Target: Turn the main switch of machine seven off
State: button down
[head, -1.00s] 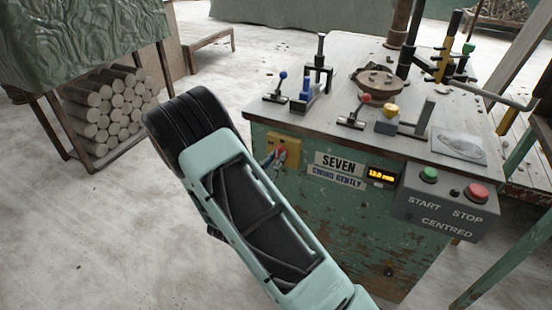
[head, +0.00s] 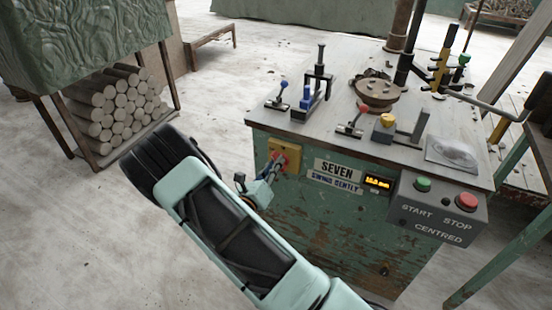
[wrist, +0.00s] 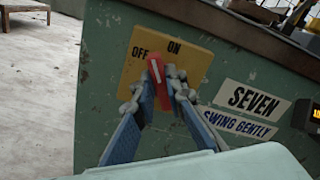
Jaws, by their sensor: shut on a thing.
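The main switch is a red handle (wrist: 155,70) with a white line, on a yellow plate (wrist: 196,60) marked OFF at left and ON at right. The handle points up between the words, its tip nearer OFF. My gripper (wrist: 163,82) is shut on the handle, one blue finger on either side. In the head view the plate (head: 293,153) is on the green front of machine seven (head: 330,215), left of the SEVEN sign (head: 336,168). My gripper (head: 276,163) reaches it from the lower left and partly hides the handle.
The machine's top carries several levers and a round metal part (head: 377,92). A grey box with a green START button (head: 423,184) and a red STOP button (head: 467,201) is at its right.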

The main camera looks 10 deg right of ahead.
jog(key=n+p, duration=0.1)
jog(key=n, duration=0.2)
jog(key=n+p, duration=0.2)
jog(key=n, duration=0.2)
jog(key=f+n+p, duration=0.1)
jog(key=n+p, duration=0.1)
jog(key=n, duration=0.2)
jog(key=shift+w+a, duration=0.1)
jog(key=shift+a, duration=0.1)
dwell(0.4)
jog(key=c, duration=2)
grip_release()
jog(key=shift+o, duration=0.2)
jog(key=v, duration=1.2)
